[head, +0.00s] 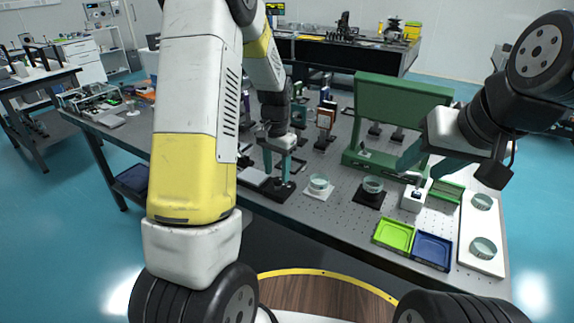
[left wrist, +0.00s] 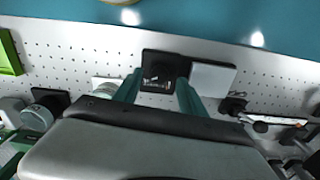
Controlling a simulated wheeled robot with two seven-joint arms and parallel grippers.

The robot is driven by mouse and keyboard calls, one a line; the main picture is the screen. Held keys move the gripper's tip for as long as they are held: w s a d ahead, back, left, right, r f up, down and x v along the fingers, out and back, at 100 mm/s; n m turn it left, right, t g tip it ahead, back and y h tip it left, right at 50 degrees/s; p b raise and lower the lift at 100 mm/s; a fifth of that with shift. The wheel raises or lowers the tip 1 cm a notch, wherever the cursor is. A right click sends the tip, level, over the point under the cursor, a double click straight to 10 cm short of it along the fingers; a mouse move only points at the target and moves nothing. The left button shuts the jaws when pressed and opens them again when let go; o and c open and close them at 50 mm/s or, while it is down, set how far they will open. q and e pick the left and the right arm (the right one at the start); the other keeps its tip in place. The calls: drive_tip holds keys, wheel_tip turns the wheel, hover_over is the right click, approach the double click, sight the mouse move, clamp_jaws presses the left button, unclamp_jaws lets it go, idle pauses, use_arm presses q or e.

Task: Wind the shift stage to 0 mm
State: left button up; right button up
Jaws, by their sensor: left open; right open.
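A black square device (head: 280,190) lies near the front edge of the table, and it also shows in the left wrist view (left wrist: 160,70) with a small light-marked part on it. It may be the shift stage; its scale and knob are too small to read. My left gripper (head: 278,168) is open, fingers pointing down over this device, one on each side of its middle. In the left wrist view the fingers (left wrist: 160,92) are apart; whether they touch it I cannot tell. My right gripper (head: 424,168) is open above a small white block (head: 412,201).
A pale flat plate (head: 252,176) lies beside the black device. A green tray (head: 394,235), a blue tray (head: 432,251) and a white board (head: 466,257) are at the right front. A green frame (head: 402,103) stands behind.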

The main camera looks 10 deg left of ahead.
sight(278, 182)
use_arm(q)
drive_tip(key=shift+f, duration=1.35)
clamp_jaws()
drive_tip(key=shift+n, duration=0.3)
drive_tip(key=shift+n, duration=2.7)
unclamp_jaws()
